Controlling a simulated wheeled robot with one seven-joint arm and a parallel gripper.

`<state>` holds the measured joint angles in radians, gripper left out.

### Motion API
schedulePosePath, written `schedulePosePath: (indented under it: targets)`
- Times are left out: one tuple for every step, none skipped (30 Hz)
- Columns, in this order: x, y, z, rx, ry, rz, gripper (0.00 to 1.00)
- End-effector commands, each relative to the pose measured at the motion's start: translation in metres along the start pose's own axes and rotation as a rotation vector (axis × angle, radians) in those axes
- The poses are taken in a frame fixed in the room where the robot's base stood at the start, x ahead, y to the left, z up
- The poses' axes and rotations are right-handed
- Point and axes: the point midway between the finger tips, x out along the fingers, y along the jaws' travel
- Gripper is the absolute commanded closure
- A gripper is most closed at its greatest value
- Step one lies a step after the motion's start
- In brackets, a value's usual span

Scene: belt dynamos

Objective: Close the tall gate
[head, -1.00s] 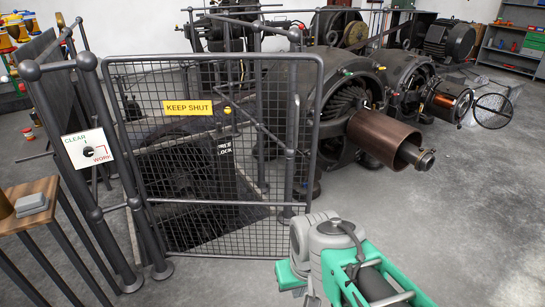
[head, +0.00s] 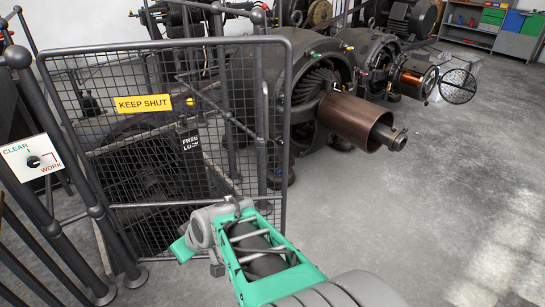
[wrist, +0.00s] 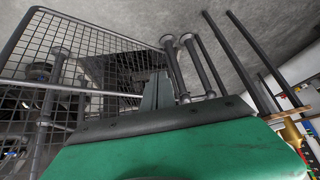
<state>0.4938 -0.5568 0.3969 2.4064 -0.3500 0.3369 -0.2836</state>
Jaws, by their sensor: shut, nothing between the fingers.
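The tall gate (head: 232,45) is a grey tube frame with wire mesh and a yellow KEEP SHUT sign (head: 143,103). In the head view its left side is by the rail posts and its right upright stands in front of a post behind it; I cannot tell whether it is latched. Its mesh fills the left of the wrist view (wrist: 62,28). My gripper (wrist: 158,88) is shut and empty, pointing towards the floor and posts past the gate's frame. In the head view my arm covers the gate's lower right part; contact cannot be told.
A CLEAR/WORK switch plate (head: 32,158) is on the left rail post (head: 40,215). Behind the gate are a dark pit area and a PROLE-like LOCK tag, partly unreadable (head: 190,140). A dynamo with a copper-brown drum (head: 352,120) juts out right. The floor (head: 440,210) at right is clear.

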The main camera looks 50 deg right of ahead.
Motion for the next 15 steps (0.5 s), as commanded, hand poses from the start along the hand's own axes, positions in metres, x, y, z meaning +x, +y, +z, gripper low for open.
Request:
schedulePosePath:
  targets:
    - [0.008, 0.033, -0.005, 0.038, 0.110, 0.030, 1.00]
    - [0.009, 0.051, -0.011, 0.053, 0.185, 0.051, 1.00]
    - [0.006, 0.077, -0.019, 0.075, 0.290, 0.093, 1.00]
    - [0.001, 0.099, -0.022, 0.095, 0.367, 0.133, 1.00]
    - [-0.007, 0.121, -0.025, 0.117, 0.444, 0.182, 1.00]
    - [-0.020, 0.151, -0.024, 0.149, 0.540, 0.256, 1.00]
    - [-0.033, 0.173, -0.022, 0.173, 0.607, 0.317, 1.00]
    - [-0.046, 0.194, -0.017, 0.198, 0.667, 0.379, 1.00]
    - [-0.064, 0.219, -0.009, 0.229, 0.736, 0.463, 1.00]
    - [-0.077, 0.235, -0.002, 0.250, 0.780, 0.522, 1.00]
    - [-0.090, 0.249, 0.006, 0.271, 0.817, 0.578, 1.00]
    - [-0.105, 0.263, 0.015, 0.293, 0.855, 0.641, 1.00]
    - [-0.114, 0.271, 0.021, 0.306, 0.877, 0.680, 1.00]
    - [-0.121, 0.278, 0.026, 0.316, 0.894, 0.711, 1.00]
    - [-0.129, 0.283, 0.031, 0.325, 0.909, 0.740, 1.00]
